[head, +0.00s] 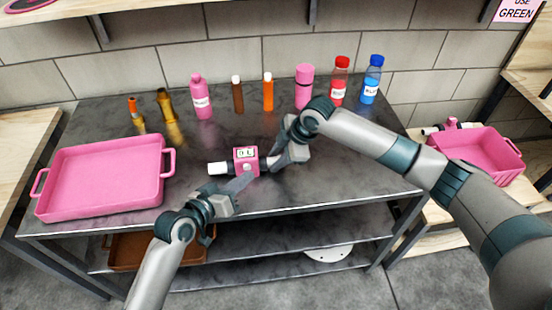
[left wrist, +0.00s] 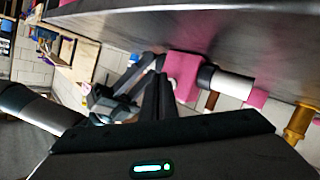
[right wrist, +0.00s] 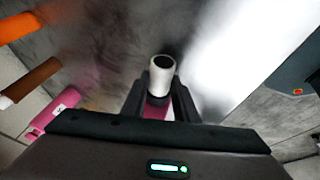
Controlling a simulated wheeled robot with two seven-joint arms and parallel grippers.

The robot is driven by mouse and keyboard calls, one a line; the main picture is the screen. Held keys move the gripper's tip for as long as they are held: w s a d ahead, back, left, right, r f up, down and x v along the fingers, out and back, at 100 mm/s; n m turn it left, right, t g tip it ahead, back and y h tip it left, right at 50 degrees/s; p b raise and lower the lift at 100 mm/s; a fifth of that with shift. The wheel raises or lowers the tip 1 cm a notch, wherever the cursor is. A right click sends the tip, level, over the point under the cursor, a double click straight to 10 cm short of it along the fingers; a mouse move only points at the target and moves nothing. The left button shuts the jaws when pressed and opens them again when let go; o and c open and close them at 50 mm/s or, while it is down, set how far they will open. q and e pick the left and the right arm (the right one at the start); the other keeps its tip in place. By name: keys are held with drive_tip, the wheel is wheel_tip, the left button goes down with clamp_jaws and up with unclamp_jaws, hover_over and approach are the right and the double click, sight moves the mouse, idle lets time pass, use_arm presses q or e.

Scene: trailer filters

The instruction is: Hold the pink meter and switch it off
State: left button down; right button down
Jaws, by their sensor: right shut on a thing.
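The pink meter (head: 246,155) is near the front middle of the dark table. Its small display is lit with characters too small to read surely, and a pale round button sits below it. A white pipe end sticks out to its left. My right gripper (head: 275,163) is shut on the meter's right side; the right wrist view shows a white pipe end (right wrist: 161,72) between its fingers. My left gripper (head: 246,180) is shut and empty, its tips just in front of the meter. The left wrist view shows the meter (left wrist: 182,75) beside these tips; contact is unclear.
A large pink tray (head: 105,180) fills the table's left. Several bottles stand along the back, including a red one (head: 340,82) and a blue one (head: 371,82). A pink basket (head: 478,155) stands on a wooden surface at right. A brown tray (head: 130,250) lies below.

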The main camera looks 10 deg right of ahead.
use_arm(q)
drive_tip(key=shift+w, duration=0.6)
idle(0.9)
drive_tip(key=shift+s, duration=0.65)
drive_tip(key=shift+s, duration=3)
use_arm(e)
drive_tip(key=c, duration=1.3)
unclamp_jaws()
drive_tip(key=shift+r, duration=0.1)
drive_tip(key=v, duration=1.2)
